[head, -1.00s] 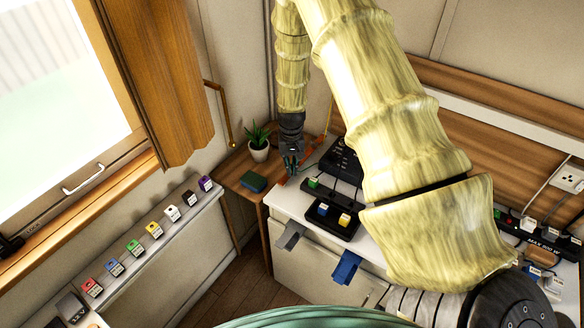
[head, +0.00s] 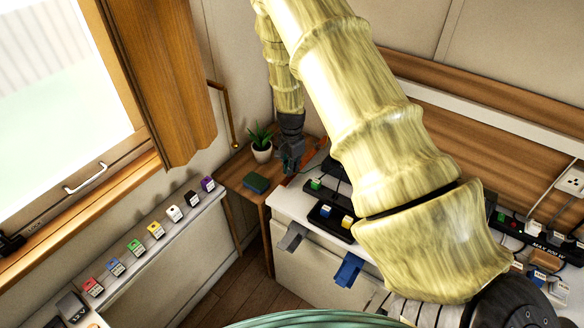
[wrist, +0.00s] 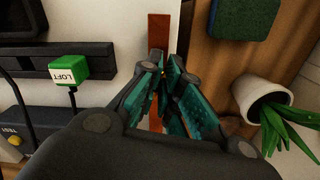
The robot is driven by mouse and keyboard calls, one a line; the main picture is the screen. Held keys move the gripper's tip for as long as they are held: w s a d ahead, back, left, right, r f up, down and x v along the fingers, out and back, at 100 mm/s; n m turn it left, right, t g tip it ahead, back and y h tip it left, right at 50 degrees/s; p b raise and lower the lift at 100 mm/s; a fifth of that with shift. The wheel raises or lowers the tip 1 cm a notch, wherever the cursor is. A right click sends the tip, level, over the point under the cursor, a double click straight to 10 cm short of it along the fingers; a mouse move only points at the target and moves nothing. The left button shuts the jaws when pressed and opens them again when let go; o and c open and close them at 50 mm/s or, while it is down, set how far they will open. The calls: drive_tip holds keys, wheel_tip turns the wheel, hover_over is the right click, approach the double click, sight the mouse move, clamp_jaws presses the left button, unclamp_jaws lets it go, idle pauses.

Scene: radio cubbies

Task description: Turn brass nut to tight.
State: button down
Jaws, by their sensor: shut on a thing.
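My gripper (head: 289,167) points down at the back left corner of the white cabinet top, beside the wooden corner shelf. In the wrist view my gripper (wrist: 168,70) has its teal-padded fingers drawn together at the tips, over a red-brown strip (wrist: 158,28). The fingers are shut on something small.
A green block marked LOFT (wrist: 68,68) stands on a black rail left of the fingers. A potted plant (head: 261,143) and a dark green box (head: 255,183) are close by on the wooden shelf. Coloured tagged blocks line the windowsill ledge (head: 150,250).

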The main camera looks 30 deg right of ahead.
drive_tip(key=m, duration=0.6)
drive_tip(key=shift+w+m+p, duration=0.3)
drive_tip(key=shift+w+p, duration=0.05)
drive_tip(key=shift+p, duration=0.05)
drive_tip(key=m, duration=0.4)
drive_tip(key=m+p, duration=0.1)
drive_tip(key=m, duration=0.1)
drive_tip(key=shift+w+d, duration=0.25)
drive_tip(key=c, duration=1.6)
unclamp_jaws()
wheel_tip(320, 180, up, 12)
